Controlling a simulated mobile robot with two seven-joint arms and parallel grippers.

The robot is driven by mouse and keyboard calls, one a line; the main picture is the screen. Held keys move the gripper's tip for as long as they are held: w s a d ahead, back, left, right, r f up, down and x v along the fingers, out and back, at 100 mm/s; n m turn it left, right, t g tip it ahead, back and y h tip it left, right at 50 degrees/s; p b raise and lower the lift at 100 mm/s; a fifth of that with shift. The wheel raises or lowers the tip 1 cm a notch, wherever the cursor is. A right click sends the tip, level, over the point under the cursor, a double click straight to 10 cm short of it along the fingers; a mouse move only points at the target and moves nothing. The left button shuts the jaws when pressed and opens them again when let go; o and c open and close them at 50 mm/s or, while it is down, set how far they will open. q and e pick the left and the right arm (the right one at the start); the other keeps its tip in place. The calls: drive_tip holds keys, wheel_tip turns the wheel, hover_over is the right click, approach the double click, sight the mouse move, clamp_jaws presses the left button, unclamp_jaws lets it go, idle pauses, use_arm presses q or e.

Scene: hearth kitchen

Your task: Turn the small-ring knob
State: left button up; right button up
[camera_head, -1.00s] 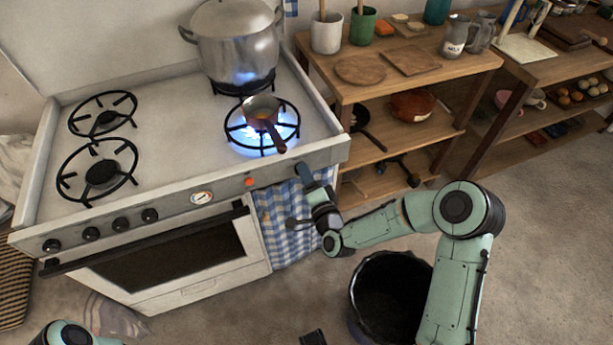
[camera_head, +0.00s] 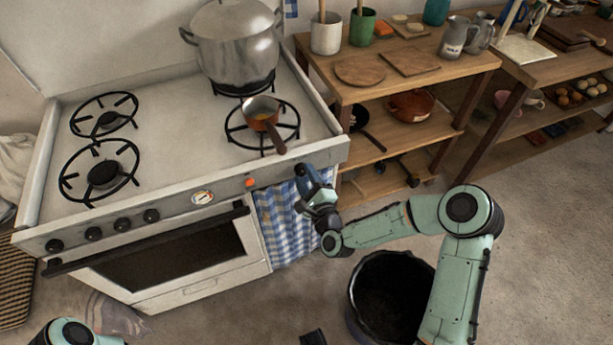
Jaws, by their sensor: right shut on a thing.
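My right gripper (camera_head: 304,175) is at the right end of the stove's front panel, shut and tilted. The small-ring knob is hidden by its fingers, so I cannot see the knob's angle. A small copper saucepan (camera_head: 262,113) with a dark handle stands on the front right ring (camera_head: 289,129). No flame shows under it. The other knobs (camera_head: 151,216) sit in a row at the left of the panel.
A large lidded pot (camera_head: 238,50) stands on the back right ring. A blue checked towel (camera_head: 285,225) hangs below my right gripper. A black bin (camera_head: 385,297) stands under my right arm. A wooden shelf (camera_head: 440,75) stands right of the stove. The two left rings are empty.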

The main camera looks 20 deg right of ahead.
use_arm(q)
drive_tip(key=shift+r, duration=0.1)
use_arm(e)
drive_tip(key=shift+m, duration=0.9)
drive_tip(key=shift+a, duration=0.1)
drive_tip(key=o, duration=1.1)
drive_tip(key=shift+c, duration=0.2)
use_arm(q)
drive_tip(key=shift+g, duration=0.5)
drive_tip(key=r+p, duration=0.1)
drive_tip(key=p, duration=0.1)
drive_tip(key=s+r+p, duration=0.1)
drive_tip(key=r+p, duration=0.3)
drive_tip(key=shift+s+r+p, duration=0.15)
drive_tip(key=shift+s+p, duration=0.15)
drive_tip(key=shift+s, duration=0.05)
use_arm(e)
drive_tip(key=s, duration=1.3)
drive_tip(key=shift+s+a, duration=0.2)
drive_tip(key=shift+a, duration=0.15)
drive_tip(key=shift+f, duration=0.1)
